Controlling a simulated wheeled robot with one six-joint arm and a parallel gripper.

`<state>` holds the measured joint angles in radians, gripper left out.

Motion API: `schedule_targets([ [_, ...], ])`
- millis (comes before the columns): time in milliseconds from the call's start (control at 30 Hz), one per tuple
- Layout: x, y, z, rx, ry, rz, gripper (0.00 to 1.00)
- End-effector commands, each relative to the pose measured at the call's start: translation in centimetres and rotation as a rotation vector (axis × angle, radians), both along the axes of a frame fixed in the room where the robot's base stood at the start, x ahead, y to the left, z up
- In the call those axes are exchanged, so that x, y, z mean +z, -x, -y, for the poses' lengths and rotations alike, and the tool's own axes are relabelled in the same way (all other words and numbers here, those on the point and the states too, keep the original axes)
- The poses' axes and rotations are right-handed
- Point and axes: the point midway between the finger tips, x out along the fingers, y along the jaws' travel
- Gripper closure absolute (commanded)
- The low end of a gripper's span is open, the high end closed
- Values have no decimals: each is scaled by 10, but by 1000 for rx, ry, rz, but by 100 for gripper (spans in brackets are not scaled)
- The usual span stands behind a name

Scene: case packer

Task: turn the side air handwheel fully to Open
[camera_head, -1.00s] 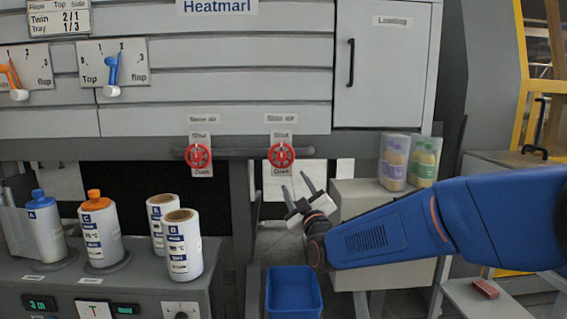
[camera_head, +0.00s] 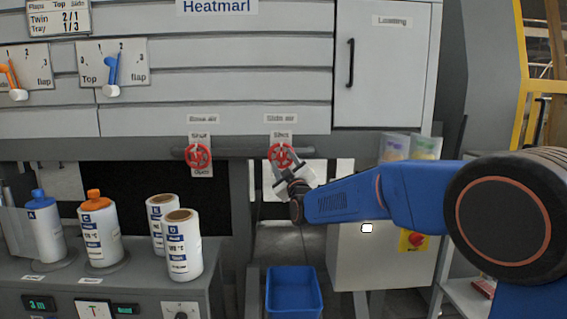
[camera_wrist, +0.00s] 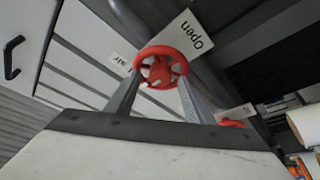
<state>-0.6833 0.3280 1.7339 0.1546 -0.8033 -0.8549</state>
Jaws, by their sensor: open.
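The side air handwheel (camera_head: 281,153) is a small red spoked wheel under the "Side air" label (camera_head: 281,119). My gripper (camera_head: 273,172) is at it from below and the right, jaws open. In the wrist view the red wheel (camera_wrist: 160,68) lies between the tips of my two open fingers (camera_wrist: 158,90), one on each side; I cannot tell whether they touch the rim. A plate reading "Open" (camera_wrist: 190,36) shows beside the wheel. In the head view my gripper hides the plate's lower part.
A similar red handwheel (camera_head: 198,156), labelled as another air valve, is to the left on the same grey rail. White bottles (camera_head: 184,246) stand on the bench at the lower left. A blue bin (camera_head: 294,292) is below my gripper. A grey cabinet (camera_head: 375,262) stands behind my arm.

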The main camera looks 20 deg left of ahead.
Motion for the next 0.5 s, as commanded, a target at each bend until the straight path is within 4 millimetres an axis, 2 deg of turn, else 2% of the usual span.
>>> schedule_targets([
  [267,0,-1,-1,0,0,0,52],
  [433,0,-1,0,0,0,0,93],
  [500,0,-1,-1,0,0,0,94],
])
